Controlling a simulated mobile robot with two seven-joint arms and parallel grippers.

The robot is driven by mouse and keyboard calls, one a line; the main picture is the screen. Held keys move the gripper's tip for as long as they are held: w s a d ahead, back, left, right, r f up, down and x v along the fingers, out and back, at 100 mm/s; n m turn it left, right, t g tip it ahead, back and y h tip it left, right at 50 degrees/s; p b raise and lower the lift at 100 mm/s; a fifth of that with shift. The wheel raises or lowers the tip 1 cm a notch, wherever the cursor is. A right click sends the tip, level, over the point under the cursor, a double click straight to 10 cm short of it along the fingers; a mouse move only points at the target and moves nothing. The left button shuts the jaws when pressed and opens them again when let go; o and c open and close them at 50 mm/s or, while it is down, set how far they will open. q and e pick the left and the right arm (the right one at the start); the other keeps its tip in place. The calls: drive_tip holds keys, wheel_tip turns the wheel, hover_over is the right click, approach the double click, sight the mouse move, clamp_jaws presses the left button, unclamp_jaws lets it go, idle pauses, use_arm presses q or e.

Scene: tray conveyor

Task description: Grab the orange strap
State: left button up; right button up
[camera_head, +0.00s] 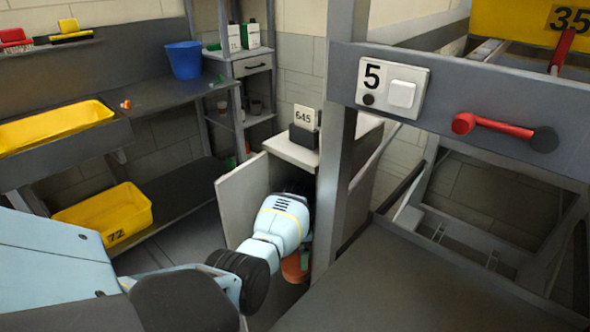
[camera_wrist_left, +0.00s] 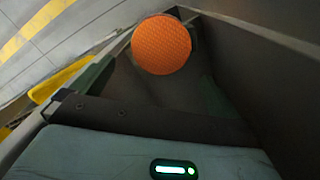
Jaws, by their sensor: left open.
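The orange strap (camera_wrist_left: 162,45) shows in the left wrist view as a round, textured orange face at the top middle, apparently a coil. In the head view an orange patch (camera_head: 294,270) shows low inside the open cabinet, beside my left arm's end; most of it is hidden. My left gripper (camera_wrist_left: 150,92) is open and reaches into the cabinet. The orange face lies beyond it in the wrist view, and I cannot tell whether they touch. In the head view my wrist hides the fingers. My right gripper is not in view.
The cabinet's open door (camera_head: 243,199) stands left of my arm, and a grey post (camera_head: 336,165) is close on the right. A yellow bin (camera_head: 105,212) sits on the low shelf at left. A panel marked 5 (camera_head: 392,88) and a red handle (camera_head: 503,130) are at right.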

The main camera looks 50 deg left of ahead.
sight(298, 263)
use_arm(q)
drive_tip(key=shift+f+b, duration=0.45)
drive_tip(key=shift+f, duration=0.9)
drive_tip(key=f, duration=0.1)
drive_tip(key=f+b, duration=0.1)
drive_tip(key=f, duration=0.1)
drive_tip(key=f+b, duration=0.1)
drive_tip(key=shift+s+a+f, duration=0.15)
drive_tip(key=shift+s+f, duration=0.1)
drive_tip(key=shift+s, duration=0.05)
drive_tip(key=shift+f, duration=0.3)
drive_tip(key=c, duration=1)
drive_tip(key=shift+r, duration=0.2)
